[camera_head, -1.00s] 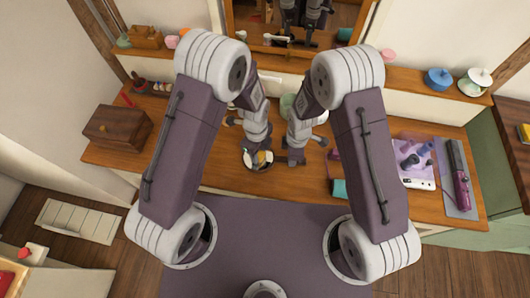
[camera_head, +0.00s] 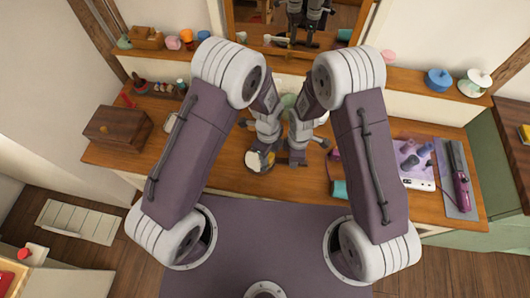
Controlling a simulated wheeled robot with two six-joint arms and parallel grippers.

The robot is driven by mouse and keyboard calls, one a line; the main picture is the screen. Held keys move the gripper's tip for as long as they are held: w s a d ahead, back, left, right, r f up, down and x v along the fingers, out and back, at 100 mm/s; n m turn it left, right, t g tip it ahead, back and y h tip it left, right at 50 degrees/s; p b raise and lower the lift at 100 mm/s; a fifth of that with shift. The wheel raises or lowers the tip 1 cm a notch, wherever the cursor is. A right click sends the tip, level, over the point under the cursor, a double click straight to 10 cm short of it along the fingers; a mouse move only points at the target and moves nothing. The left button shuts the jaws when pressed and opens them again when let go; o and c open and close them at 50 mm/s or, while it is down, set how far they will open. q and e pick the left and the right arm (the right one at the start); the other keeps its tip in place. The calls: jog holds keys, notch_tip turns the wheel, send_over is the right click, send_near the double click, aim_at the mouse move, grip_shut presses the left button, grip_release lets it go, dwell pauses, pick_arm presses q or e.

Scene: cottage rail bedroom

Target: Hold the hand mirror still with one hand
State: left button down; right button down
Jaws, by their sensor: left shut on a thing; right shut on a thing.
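A small round thing with a pale face and dark rim, apparently the hand mirror (camera_head: 254,162), is at the front middle of the wooden counter. My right gripper (camera_head: 297,160) is low beside its right side and shut; its handle is mostly hidden, but the grip appears to be there. My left gripper (camera_head: 266,149) is over the round face, shut on a small yellowish thing (camera_head: 268,158). Its fingertips are too small to make out clearly, and I cannot tell whether the yellowish thing touches the face.
A wooden box (camera_head: 118,128) stands at the counter's left. A teal cylinder (camera_head: 339,189) lies near the front edge, right of my grippers. A white tray (camera_head: 416,163) with purple items and a grey mat (camera_head: 457,190) are farther right. A large mirror (camera_head: 285,50) stands behind.

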pick_arm(q)
jog(key=shift+w+d+r, duration=0.15)
jog(key=shift+w+d, duration=0.1)
jog(key=shift+d, duration=0.05)
jog(key=shift+a, duration=2.1)
jog(key=shift+s, duration=0.1)
jog(key=shift+r, duration=0.1)
jog(key=shift+r, duration=3)
notch_tip(320, 180, up, 3)
